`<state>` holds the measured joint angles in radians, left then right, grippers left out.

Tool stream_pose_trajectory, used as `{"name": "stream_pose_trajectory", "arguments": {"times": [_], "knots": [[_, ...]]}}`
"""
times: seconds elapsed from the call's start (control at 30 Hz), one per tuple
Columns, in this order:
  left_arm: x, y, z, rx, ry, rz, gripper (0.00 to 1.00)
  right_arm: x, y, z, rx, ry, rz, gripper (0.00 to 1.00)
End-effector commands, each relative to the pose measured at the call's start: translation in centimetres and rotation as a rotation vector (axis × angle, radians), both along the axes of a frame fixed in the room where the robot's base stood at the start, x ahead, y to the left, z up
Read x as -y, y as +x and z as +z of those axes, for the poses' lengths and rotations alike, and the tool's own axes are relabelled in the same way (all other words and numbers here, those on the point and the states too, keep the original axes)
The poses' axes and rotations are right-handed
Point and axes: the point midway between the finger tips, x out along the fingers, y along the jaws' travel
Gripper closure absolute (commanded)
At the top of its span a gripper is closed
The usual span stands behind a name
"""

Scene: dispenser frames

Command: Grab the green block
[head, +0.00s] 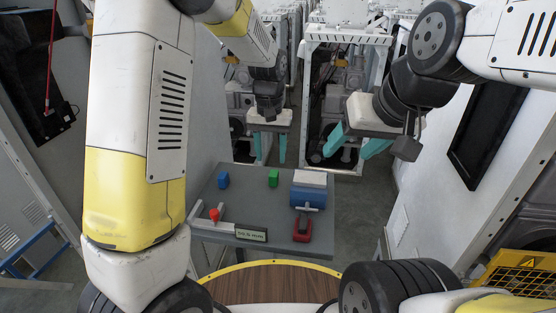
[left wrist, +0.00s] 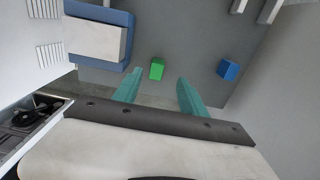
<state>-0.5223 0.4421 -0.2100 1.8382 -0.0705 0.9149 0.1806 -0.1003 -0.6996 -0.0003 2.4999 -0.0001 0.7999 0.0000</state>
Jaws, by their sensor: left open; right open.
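The green block (head: 273,178) stands on the grey table (head: 255,205), between a blue block and a blue-and-white device. My left gripper (head: 270,161) is open, with its teal fingers pointing down above the far side of the table near the green block. In the left wrist view the green block (left wrist: 157,69) shows just beyond and between the open fingertips (left wrist: 159,78), and nothing is held. My right gripper (head: 349,155) is open and empty, to the right of the table's far edge.
The blue block (head: 223,180) stands left of the green one. The blue-and-white device (head: 309,192) stands to the right, with a red part (head: 302,230) in front. A red knob (head: 214,214) and a small display (head: 251,234) sit at the front. Machine frames (head: 340,95) stand behind.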

Motion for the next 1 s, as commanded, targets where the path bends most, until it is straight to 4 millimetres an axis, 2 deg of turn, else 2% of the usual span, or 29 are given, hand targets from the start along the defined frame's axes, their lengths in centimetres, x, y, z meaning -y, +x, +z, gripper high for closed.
{"name": "stream_pose_trajectory", "arguments": {"times": [0.37,0.63,0.93,0.97,1.0], "knots": [[0.4,0.4,-4.0,-0.008,0.011,-0.003,0.51,0.0,0.0,0.0,0.0,0.0,0.0,0.41],[0.6,0.9,-7.7,-0.007,0.01,-0.003,0.51,0.0,0.0,0.0,0.0,0.0,0.0,0.41],[0.6,0.9,-8.3,-0.006,0.008,-0.003,0.51,0.0,0.0,0.0,0.0,0.0,0.0,0.41],[0.6,0.9,-8.3,-0.006,0.008,-0.003,0.53,0.0,0.0,0.0,0.0,0.0,0.0,0.41],[0.6,0.9,-8.3,-0.006,0.008,-0.003,0.6,0.0,0.0,0.0,0.0,0.0,0.0,0.41]]}}
